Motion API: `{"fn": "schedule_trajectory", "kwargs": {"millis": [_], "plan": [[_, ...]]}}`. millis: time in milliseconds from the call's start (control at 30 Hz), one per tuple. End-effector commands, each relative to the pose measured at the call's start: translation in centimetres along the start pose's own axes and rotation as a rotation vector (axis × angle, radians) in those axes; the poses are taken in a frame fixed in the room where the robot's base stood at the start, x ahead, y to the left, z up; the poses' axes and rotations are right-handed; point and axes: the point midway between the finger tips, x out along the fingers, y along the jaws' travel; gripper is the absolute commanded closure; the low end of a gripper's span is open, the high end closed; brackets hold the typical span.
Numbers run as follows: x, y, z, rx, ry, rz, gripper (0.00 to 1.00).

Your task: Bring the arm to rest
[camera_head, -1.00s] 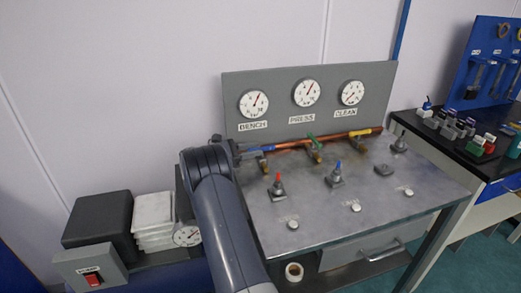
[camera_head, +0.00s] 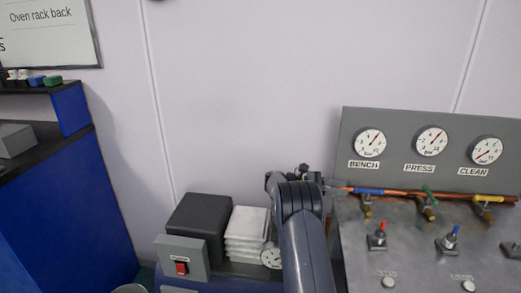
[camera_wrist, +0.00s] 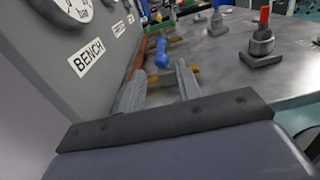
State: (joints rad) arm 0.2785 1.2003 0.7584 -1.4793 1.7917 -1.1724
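My arm (camera_head: 303,235) rises at the lower middle of the head view, bent at a joint left of the gauge panel. My gripper (camera_wrist: 160,85) shows in the wrist view with its two grey fingers apart and nothing held between them. It points along the gauge panel toward the blue valve handle (camera_wrist: 162,54), which appears just beyond the fingertips. In the head view my gripper is small and partly hidden behind the arm, near the left end of the copper pipe with the blue handle (camera_head: 369,191). I cannot tell whether it touches anything.
The gauge panel (camera_head: 400,130) stands behind the metal bench (camera_head: 410,255), which carries a red-topped knob (camera_head: 380,235) and a blue-topped knob (camera_head: 450,240). Left of the arm are a dark box (camera_head: 200,222), white stacked trays (camera_head: 246,230) and a red switch box (camera_head: 183,258). The wall above is clear.

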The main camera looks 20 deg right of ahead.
Motion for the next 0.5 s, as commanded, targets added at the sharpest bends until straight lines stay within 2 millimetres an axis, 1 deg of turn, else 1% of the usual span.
{"fn": "schedule_trajectory", "kwargs": {"millis": [400,500], "plan": [[7.9,-0.1,0.1,-0.001,0.000,-0.004,0.67],[9.5,-0.1,0.1,0.000,0.001,-0.004,0.67]]}}
